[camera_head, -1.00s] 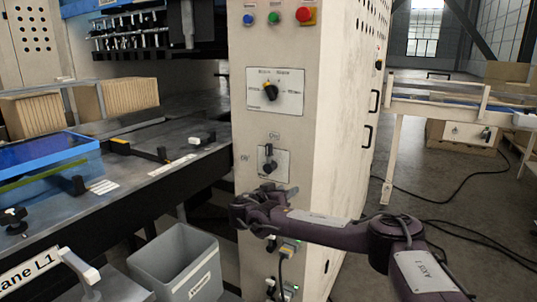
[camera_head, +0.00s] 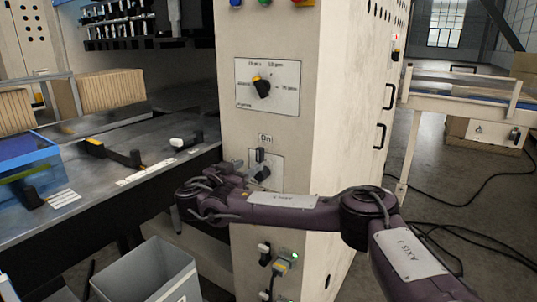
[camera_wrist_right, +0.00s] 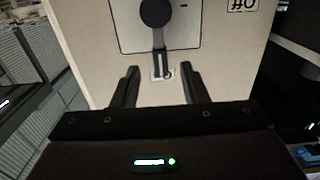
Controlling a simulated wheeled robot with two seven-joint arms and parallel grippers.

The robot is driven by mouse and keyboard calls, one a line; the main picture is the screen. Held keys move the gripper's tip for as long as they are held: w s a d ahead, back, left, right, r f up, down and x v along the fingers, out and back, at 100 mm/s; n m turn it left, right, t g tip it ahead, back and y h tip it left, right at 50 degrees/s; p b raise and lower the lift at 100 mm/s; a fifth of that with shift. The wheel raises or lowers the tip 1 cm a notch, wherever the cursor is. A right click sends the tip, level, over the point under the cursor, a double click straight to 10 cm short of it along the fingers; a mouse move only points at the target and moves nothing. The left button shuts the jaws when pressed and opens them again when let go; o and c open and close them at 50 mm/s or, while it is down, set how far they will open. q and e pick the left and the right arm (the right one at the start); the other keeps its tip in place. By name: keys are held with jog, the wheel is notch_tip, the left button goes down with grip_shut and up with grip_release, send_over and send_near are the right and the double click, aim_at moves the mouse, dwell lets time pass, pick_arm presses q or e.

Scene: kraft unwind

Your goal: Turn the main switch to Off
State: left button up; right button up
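The main switch (camera_head: 261,172) is a dark rotary knob on a pale plate (camera_head: 276,183) on the beige machine column. Its handle points up to the "On" label (camera_head: 265,138). My right gripper (camera_head: 205,192) is beside the plate's lower left; its fingers are hard to make out there. In the right wrist view, which shows the panel upside down, the switch (camera_wrist_right: 156,12) has its handle (camera_wrist_right: 159,42) pointing down between the open fingers of the gripper (camera_wrist_right: 160,85). I cannot tell if they touch it. A label that seems to read "Off" (camera_wrist_right: 243,5) is at upper right. My left gripper is not in view.
A selector dial (camera_head: 261,87) sits above the switch, with coloured buttons (camera_head: 264,2) at the top. A plugged connector (camera_head: 281,266) and small switches are below. A grey bin (camera_head: 150,272) stands at lower left, beside the machine bed (camera_head: 160,170).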

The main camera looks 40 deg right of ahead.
aim_at(258, 159)
jog(key=p+x, duration=0.1)
jog(key=x, duration=0.6)
jog(key=shift+d+r+p, duration=0.1)
jog(key=shift+d+p, duration=0.05)
jog(key=shift+p, duration=0.15)
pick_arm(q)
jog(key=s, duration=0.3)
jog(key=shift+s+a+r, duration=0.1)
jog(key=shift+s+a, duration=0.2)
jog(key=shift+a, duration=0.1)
pick_arm(e)
jog(key=shift+c, duration=0.4)
grip_shut()
